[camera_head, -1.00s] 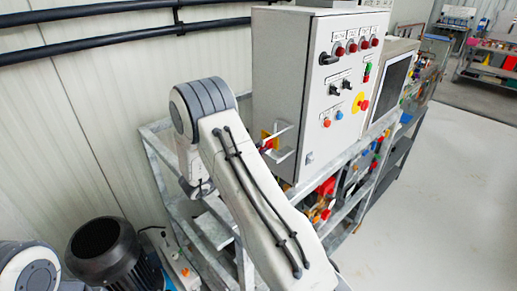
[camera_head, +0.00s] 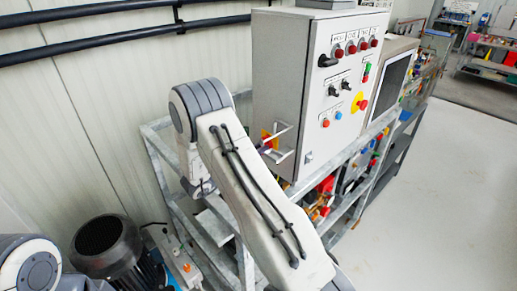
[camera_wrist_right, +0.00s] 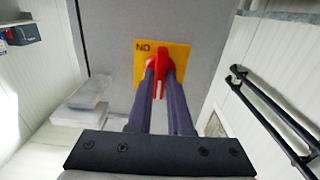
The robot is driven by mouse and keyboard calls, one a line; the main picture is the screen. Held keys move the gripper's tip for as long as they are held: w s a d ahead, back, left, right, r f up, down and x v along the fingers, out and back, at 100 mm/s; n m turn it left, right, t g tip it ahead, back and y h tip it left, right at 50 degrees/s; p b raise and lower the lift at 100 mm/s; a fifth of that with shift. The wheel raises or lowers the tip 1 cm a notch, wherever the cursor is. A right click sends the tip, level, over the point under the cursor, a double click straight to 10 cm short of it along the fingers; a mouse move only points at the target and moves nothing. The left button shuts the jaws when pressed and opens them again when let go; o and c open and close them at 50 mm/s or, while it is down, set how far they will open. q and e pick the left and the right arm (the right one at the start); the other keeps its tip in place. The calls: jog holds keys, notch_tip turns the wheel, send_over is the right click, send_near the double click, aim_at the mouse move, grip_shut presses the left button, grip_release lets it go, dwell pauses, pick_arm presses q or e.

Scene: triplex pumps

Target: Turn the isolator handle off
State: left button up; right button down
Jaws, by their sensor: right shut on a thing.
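The isolator is a red handle (camera_wrist_right: 160,68) on a yellow plate (camera_wrist_right: 179,52) fixed to the grey side wall of the control cabinet (camera_head: 281,80). In the right wrist view the handle stands nearly in line with the fingers, its end tilted slightly. My right gripper (camera_wrist_right: 161,76) is shut on the red handle, one dark finger on each side of it. In the head view the yellow plate (camera_head: 266,136) and a bit of red show at the cabinet's lower left side, next to my right gripper (camera_head: 280,141). My left gripper is out of view.
The cabinet front carries red lamps, switches and a red emergency button (camera_head: 362,104). A galvanised metal frame (camera_head: 158,138) stands below and around my right arm. A dark motor (camera_head: 103,243) sits at the lower left. Black pipes (camera_head: 120,38) run along the wall.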

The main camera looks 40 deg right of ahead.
jog(key=shift+f, duration=0.1)
jog(key=c, duration=0.8)
grip_release()
jog(key=shift+c, duration=0.2)
jog(key=a+b, duration=0.4)
jog(key=a, duration=0.6)
jog(key=shift+s+a, duration=0.3)
jog(key=shift+s, duration=0.15)
